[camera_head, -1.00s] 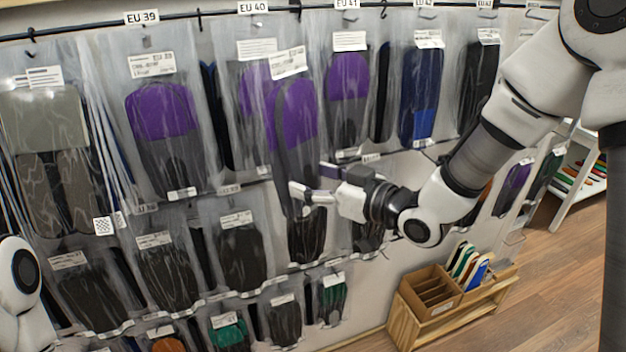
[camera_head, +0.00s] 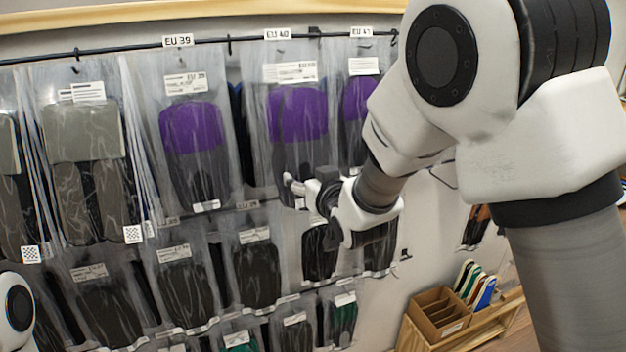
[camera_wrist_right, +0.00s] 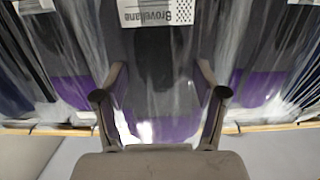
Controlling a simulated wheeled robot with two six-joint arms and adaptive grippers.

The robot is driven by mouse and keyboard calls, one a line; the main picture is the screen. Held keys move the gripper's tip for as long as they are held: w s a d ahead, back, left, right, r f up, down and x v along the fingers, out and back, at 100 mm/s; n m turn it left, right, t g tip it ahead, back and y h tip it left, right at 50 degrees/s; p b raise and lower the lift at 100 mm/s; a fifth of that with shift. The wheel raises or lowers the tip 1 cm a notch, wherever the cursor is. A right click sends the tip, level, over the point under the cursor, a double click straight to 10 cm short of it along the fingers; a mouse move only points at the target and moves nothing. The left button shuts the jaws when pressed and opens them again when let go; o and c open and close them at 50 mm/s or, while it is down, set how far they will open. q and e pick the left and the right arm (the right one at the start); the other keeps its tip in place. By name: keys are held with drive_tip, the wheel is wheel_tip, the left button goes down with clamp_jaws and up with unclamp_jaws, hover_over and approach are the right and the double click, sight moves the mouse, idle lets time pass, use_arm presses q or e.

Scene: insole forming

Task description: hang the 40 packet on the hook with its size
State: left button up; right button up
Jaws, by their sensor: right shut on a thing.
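The 40 packet (camera_head: 297,115), a clear bag with a purple and grey insole and a white label, is upright just below the EU 40 sign (camera_head: 277,34). My right gripper (camera_head: 293,190) is shut on its lower part. In the right wrist view the packet (camera_wrist_right: 160,70) lies between the two fingers (camera_wrist_right: 160,105), purple end toward the palm. The EU 40 hook is hidden behind the packet's top, so I cannot tell whether the packet's hole is around it. My left gripper is not in view; only part of my left arm shows at the lower left.
Packets hang close on both sides: a purple one (camera_head: 192,130) under EU 39 (camera_head: 178,41) and one (camera_head: 358,105) under EU 41 (camera_head: 361,32), partly behind my right arm. Dark packets (camera_head: 258,270) hang in the rows below.

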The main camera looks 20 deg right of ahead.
drive_tip(key=shift+w+a+r, duration=0.2)
drive_tip(key=shift+a, duration=0.25)
drive_tip(key=shift+w+a, duration=0.15)
drive_tip(key=shift+w, duration=0.1)
drive_tip(key=shift+w+d+f, duration=0.2)
drive_tip(key=shift+w+d, duration=0.2)
drive_tip(key=shift+w, duration=0.1)
drive_tip(key=shift+w+d+f, duration=0.2)
drive_tip(key=shift+w+d, duration=0.2)
drive_tip(key=shift+w, duration=0.1)
drive_tip(key=shift+w+a+r+p, duration=0.1)
drive_tip(key=shift+w+a+p, duration=0.4)
drive_tip(key=shift+w, duration=0.35)
drive_tip(key=shift+w+d, duration=0.25)
drive_tip(key=shift+w, duration=0.8)
use_arm(q)
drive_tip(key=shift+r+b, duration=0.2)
drive_tip(key=shift+b, duration=0.15)
use_arm(e)
drive_tip(key=shift+w+a+f, duration=0.15)
drive_tip(key=shift+w+f, duration=0.45)
drive_tip(key=shift+f, duration=0.1)
drive_tip(key=shift+r, duration=0.1)
